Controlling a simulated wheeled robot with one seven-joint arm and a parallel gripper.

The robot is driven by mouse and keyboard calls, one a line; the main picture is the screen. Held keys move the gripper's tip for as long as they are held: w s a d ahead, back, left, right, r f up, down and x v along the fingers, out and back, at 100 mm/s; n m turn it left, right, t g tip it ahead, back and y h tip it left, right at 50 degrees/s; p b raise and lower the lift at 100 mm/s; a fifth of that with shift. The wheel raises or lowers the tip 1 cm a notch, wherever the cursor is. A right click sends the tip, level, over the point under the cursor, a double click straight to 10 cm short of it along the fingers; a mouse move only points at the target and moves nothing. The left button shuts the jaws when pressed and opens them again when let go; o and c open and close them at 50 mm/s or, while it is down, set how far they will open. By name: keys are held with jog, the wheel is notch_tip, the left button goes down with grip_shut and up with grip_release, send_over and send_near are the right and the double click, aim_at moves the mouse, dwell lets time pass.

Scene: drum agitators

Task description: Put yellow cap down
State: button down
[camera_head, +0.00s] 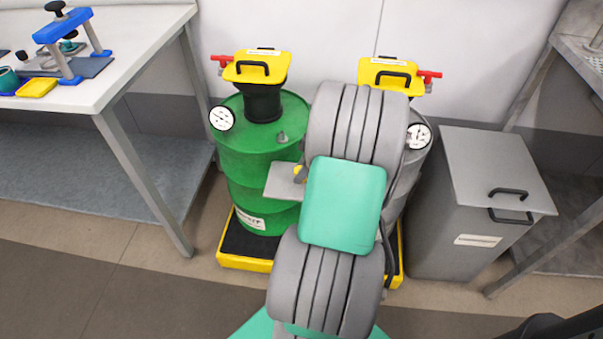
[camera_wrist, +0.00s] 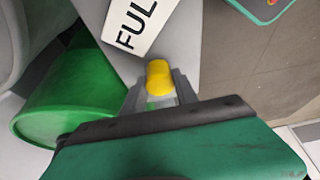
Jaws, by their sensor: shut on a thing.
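A small rounded yellow cap (camera_wrist: 158,77) sits between the fingertips of my gripper (camera_wrist: 158,92) in the wrist view, and the gripper is shut on it. In the head view only a sliver of yellow (camera_head: 299,172) shows at my gripper, mostly hidden by my arm. A flat grey plate (camera_head: 284,183) lies beside the gripper, in front of the green drum (camera_head: 262,155). In the wrist view a white label reading "FUL" (camera_wrist: 138,22) lies on a grey surface just beyond the cap. I cannot tell whether the cap touches that surface.
The green drum and a grey drum (camera_head: 420,115), mostly behind my arm, carry yellow funnel lids and stand on a yellow-edged pallet (camera_head: 245,262). A grey bin (camera_head: 465,190) stands right. A white bench (camera_head: 130,40) is left. The floor in front is clear.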

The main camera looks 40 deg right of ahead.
jog(key=shift+f, duration=0.3)
jog(key=shift+f, duration=0.15)
jog(key=c, duration=0.9)
grip_release()
jog(key=shift+c, duration=0.2)
